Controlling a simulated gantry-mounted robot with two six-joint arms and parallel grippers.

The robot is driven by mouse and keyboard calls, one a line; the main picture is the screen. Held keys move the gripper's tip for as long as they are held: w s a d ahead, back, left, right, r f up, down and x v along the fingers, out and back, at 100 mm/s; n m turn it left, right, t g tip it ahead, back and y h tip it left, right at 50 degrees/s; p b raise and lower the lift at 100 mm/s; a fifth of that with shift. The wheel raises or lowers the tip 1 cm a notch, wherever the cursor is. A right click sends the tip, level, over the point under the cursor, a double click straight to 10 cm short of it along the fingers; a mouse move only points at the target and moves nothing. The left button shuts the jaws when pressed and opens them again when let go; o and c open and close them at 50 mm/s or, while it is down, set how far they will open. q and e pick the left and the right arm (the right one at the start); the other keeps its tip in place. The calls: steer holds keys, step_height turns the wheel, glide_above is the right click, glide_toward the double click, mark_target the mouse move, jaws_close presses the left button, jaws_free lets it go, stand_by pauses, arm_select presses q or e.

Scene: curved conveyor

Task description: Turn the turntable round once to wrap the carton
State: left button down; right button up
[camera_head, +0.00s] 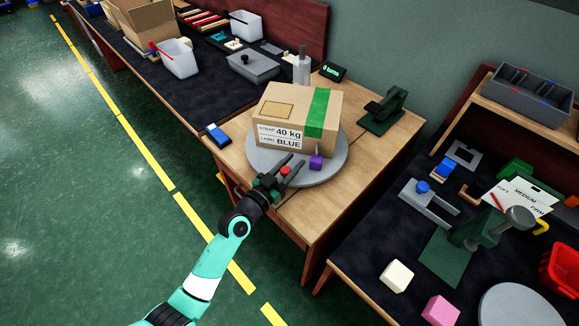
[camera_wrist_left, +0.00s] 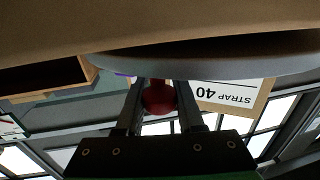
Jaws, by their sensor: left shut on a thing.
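The brown carton (camera_head: 268,109) sits on the round grey turntable (camera_head: 335,162). Its near side reads "STRAP 40 kg" and "LABEL BLUE", and a green band runs over its right part. A purple block (camera_head: 316,162) is at the turntable's near edge. My left gripper (camera_head: 296,160) is at the near rim of the turntable, shut on a red knob (camera_head: 285,170). In the left wrist view the red knob (camera_wrist_left: 158,97) lies between the two fingers, beside the turntable's rim (camera_wrist_left: 225,66). My right gripper is out of view.
A small display (camera_head: 333,71) reads "0 turns" behind the carton. A dark green device (camera_head: 384,110) stands right of the turntable, and a blue-and-white item (camera_head: 218,135) lies left.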

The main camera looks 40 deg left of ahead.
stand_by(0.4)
arm_select(q)
steer(key=c, duration=0.8)
jaws_free()
steer(key=shift+w+a, duration=0.1)
steer(key=s, duration=0.7)
steer(key=s+d, duration=0.1)
steer(key=s, duration=0.3)
steer(key=shift+s+p, duration=0.3)
steer(key=shift+p, duration=0.1)
